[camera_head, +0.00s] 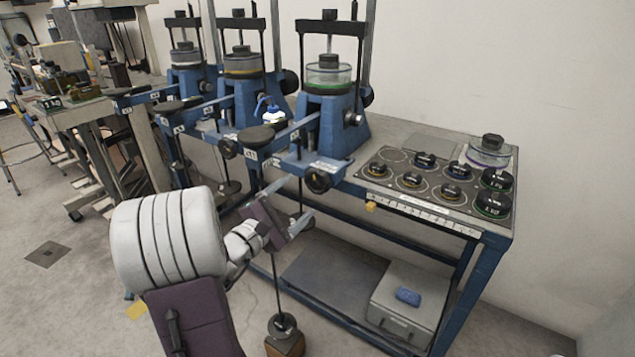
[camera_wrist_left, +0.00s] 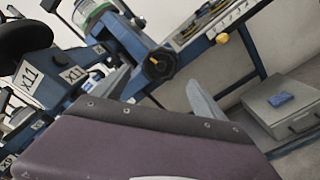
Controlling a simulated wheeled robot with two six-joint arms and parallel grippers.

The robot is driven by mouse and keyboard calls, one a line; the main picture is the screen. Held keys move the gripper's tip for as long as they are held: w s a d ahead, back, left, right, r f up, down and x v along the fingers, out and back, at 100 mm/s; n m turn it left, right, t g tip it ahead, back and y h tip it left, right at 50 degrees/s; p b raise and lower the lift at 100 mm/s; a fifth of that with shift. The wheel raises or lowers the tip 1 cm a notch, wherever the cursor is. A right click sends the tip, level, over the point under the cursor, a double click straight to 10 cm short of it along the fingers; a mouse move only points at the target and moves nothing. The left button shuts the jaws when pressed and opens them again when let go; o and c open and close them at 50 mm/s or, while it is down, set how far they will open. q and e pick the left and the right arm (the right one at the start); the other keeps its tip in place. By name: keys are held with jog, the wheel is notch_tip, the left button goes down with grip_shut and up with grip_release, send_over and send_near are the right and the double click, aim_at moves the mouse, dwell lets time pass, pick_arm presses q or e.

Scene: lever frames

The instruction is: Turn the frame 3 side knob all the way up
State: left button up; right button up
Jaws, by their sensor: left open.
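Three blue lever frames stand in a row. The nearest, rightmost frame (camera_head: 322,130) holds a clear ring with a green band. A black knob (camera_head: 318,180) sits low at its front; what looks like the same black knob shows in the left wrist view (camera_wrist_left: 160,66) with a yellow centre. A smaller dark knob (camera_head: 353,118) is on the frame's right face. I cannot read which frame is number 3. My left gripper (camera_head: 290,206) is open and empty, in front of and below the low front knob, apart from it. My right gripper is not in view.
The bench's right side holds a panel (camera_head: 385,193) with several black-topped weights and a clear dish (camera_head: 488,152). Lever arms jut forward from the frames. A grey case (camera_head: 400,312) with a blue item (camera_head: 408,296) lies on the lower shelf.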

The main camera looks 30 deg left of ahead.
aim_at(315, 184)
pick_arm(q)
jog(key=w, duration=0.3)
jog(key=w+p, duration=0.1)
jog(key=w, duration=0.2)
jog(key=w+d+p, duration=0.1)
jog(key=w, duration=0.1)
jog(key=shift+w+r, duration=0.15)
jog(key=shift+w, duration=0.25)
jog(key=shift+w+f, duration=0.1)
jog(key=shift+f, duration=0.1)
jog(key=c, duration=0.4)
grip_shut()
